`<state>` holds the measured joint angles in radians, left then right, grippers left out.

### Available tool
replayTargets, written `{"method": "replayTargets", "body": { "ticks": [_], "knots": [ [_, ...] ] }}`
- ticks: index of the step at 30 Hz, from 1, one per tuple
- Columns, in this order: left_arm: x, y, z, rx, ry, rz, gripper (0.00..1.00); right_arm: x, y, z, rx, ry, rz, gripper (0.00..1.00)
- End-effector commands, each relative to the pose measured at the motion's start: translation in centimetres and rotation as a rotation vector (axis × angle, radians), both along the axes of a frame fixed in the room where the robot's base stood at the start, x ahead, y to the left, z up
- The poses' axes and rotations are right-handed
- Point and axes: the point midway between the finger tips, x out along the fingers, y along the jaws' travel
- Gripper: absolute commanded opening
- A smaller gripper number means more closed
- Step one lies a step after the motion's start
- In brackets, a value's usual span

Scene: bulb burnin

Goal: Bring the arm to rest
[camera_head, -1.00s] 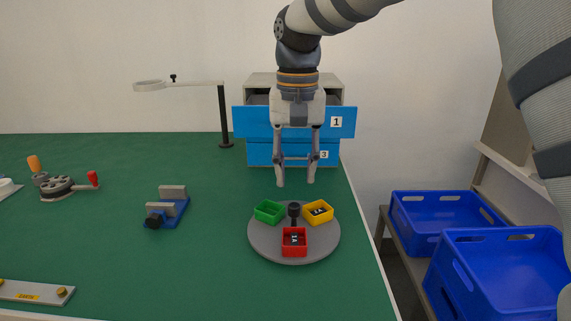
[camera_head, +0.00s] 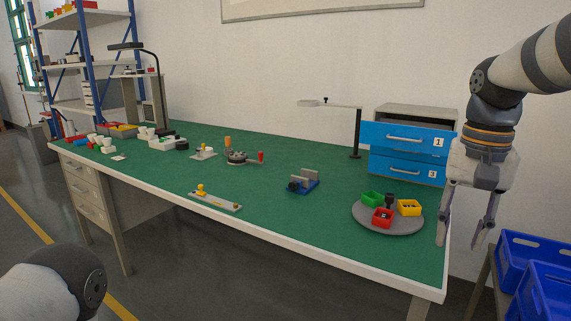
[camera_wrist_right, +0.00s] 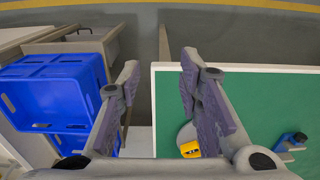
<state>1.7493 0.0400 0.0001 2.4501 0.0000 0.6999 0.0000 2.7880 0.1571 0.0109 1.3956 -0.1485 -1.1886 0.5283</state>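My right gripper (camera_head: 465,233) hangs at the right of the head view with its fingers pointing down, past the bench's right end. Its two fingers are apart with nothing between them. The right wrist view shows the same open gripper (camera_wrist_right: 158,95), with the edge of the green bench on its right and a blue bin on its left. My left arm shows only as a rounded link at the lower left of the head view; its gripper is out of frame.
The green bench (camera_head: 270,211) holds a grey round tray (camera_head: 360,217) with green, red and yellow boxes, a blue vise (camera_head: 303,186) and a drawer cabinet (camera_head: 404,134). Blue bins (camera_head: 548,290) stand at the right, also in the wrist view (camera_wrist_right: 60,90). Shelves stand far left.

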Motion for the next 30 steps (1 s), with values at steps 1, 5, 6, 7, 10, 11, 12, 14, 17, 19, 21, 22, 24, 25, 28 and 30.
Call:
{"method": "replayTargets", "body": {
  "ticks": [1,5,6,7,10,11,12,14,17,19,21,22,24,25,28,30],
  "knots": [
    [0.0,0.0,0.0,0.0,0.001,0.0,1.0,-0.4,0.7,-4.9,0.005,0.04,0.035,0.33],
    [0.0,0.0,-0.1,0.0,0.0,0.0,1.0,-2.3,2.0,-14.9,0.021,0.068,0.125,0.33],
    [0.1,0.0,-0.1,0.0,-0.002,0.0,1.0,-3.5,2.5,-18.1,0.028,0.079,0.151,0.33],
    [0.1,0.0,-0.1,0.0,-0.002,0.0,1.0,-4.7,2.8,-20.5,0.033,0.088,0.171,0.33],
    [0.1,0.0,-0.1,0.0,-0.002,0.0,1.0,-10.0,3.9,-28.0,0.049,0.115,0.243,0.33],
    [0.1,0.0,-0.1,0.0,-0.001,0.0,1.0,-12.2,4.2,-30.1,0.054,0.124,0.264,0.33],
    [0.0,0.0,0.0,0.0,0.0,0.0,1.0,-15.3,4.5,-32.6,0.059,0.136,0.293,0.33],
    [0.0,0.0,0.0,0.0,0.001,0.0,1.0,-20.3,4.9,-35.5,0.065,0.154,0.337,0.33],
    [0.0,0.0,0.0,0.0,0.0,0.0,1.0,-28.3,5.3,-38.1,0.066,0.178,0.405,0.33],
    [0.0,0.0,0.0,0.0,0.0,0.0,1.0,-32.8,5.3,-38.4,0.063,0.193,0.445,0.33],
    [0.0,0.0,0.0,0.0,-0.001,0.0,1.0,-35.8,5.2,-38.2,0.059,0.201,0.478,0.33],
    [0.0,0.0,0.0,0.0,-0.001,0.0,1.0,-36.7,5.2,-38.1,0.058,0.202,0.489,0.33],
    [0.1,0.0,0.0,0.0,-0.001,0.0,1.0,-37.9,5.2,-37.9,0.054,0.202,0.503,0.33],
    [0.1,0.0,0.0,0.0,-0.001,0.0,1.0,-38.1,5.1,-37.8,0.054,0.202,0.507,0.33],
    [0.0,0.0,0.0,0.0,-0.001,0.0,1.0,-38.1,5.1,-37.8,0.053,0.198,0.509,0.33],
    [0.0,0.0,0.0,0.0,-0.001,0.0,1.0,-38.1,5.1,-37.8,0.052,0.197,0.508,0.33]
  ]
}}
